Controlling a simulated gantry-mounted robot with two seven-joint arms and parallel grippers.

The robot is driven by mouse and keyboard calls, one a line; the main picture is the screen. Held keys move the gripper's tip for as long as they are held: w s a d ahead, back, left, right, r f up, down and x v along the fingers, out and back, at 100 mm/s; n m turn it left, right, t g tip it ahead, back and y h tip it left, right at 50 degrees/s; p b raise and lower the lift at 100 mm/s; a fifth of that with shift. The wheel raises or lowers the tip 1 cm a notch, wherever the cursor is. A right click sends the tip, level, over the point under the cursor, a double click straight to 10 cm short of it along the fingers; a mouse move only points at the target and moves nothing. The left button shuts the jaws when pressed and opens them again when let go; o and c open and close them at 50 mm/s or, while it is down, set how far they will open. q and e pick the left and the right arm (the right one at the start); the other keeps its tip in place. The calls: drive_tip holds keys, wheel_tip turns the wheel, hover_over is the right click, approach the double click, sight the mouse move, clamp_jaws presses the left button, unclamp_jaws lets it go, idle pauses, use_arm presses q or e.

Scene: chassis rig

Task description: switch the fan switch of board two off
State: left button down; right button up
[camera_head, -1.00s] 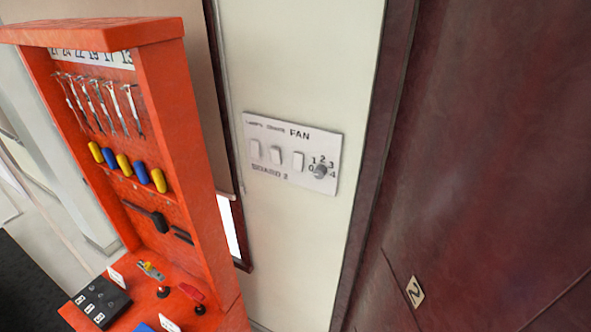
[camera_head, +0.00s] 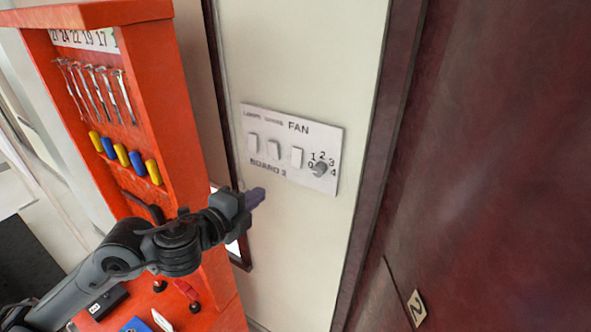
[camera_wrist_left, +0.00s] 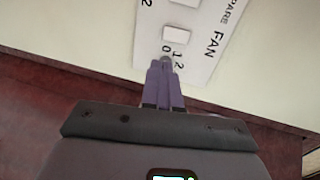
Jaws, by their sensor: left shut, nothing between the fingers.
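The white switch board (camera_head: 310,186), labelled "BOARD 2", is fixed to the pale wall. It has three rocker switches in a row and a numbered knob (camera_head: 319,168) at its right end. The fan switch (camera_head: 297,157) is the rocker beside the knob, under the word "FAN". In the left wrist view, that switch (camera_wrist_left: 178,34) lies above the purple fingertips. My left gripper (camera_head: 260,194) is shut and empty, below and left of the switches in the head view. In the left wrist view its fingertips (camera_wrist_left: 162,66) overlap the knob; contact cannot be told. My right gripper is out of view.
An orange tool rack (camera_head: 168,110) with hanging tools and coloured handles stands left of the board, behind my left arm. A dark red panel (camera_head: 490,150) with a "2" label fills the right. The wall around the board is clear.

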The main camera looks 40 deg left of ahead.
use_arm(q)
drive_tip(key=shift+r, duration=0.8)
drive_tip(key=shift+w, duration=0.1)
approach(295, 163)
drive_tip(key=x, duration=0.5)
drive_tip(key=shift+w, duration=0.25)
drive_tip(key=shift+w+f+p, duration=0.25)
drive_tip(key=shift+w+p, duration=0.1)
drive_tip(key=shift+w, duration=0.3)
